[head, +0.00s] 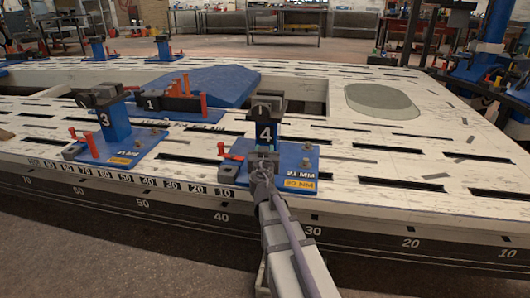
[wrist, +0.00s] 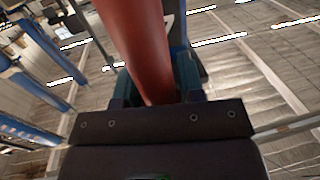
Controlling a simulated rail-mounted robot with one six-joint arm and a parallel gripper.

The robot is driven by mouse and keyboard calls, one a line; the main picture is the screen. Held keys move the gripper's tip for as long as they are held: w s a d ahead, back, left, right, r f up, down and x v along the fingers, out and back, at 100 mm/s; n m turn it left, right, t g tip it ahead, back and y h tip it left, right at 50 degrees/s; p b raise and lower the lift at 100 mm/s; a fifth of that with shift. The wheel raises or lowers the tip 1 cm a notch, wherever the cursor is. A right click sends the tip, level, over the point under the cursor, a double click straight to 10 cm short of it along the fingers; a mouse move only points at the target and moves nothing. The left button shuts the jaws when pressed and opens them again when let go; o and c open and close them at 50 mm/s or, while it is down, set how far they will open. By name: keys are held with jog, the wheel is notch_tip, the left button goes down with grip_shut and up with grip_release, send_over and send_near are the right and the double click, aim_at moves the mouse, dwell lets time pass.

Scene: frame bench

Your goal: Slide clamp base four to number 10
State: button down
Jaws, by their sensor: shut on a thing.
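Clamp base four is a blue plate (head: 303,158) with a blue upright marked 4 (head: 264,134) and a dark clamp head on top. It stands upright on the pale bench top near its front edge. My gripper (head: 262,168) is at the front of this base, partly hiding it. In the wrist view, my gripper (wrist: 155,88) is shut on a thick red bar (wrist: 133,35) between its dark pads. A number 10 (head: 225,191) on the top-edge strip lies just left of the plate's front left corner. Another number 10 (head: 507,254) is on the front face at far right.
Clamp base three (head: 117,123) stands to the left, with clamp base one (head: 165,103) behind. A blue curved piece (head: 205,85) lies in the bench opening. The slotted bench top (head: 400,150) right of base four is clear, with a grey-green oval (head: 381,101) farther back.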

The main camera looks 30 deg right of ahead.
jog(key=c, duration=0.9)
grip_release()
jog(key=shift+s+d, duration=0.15)
jog(key=shift+d, duration=0.2)
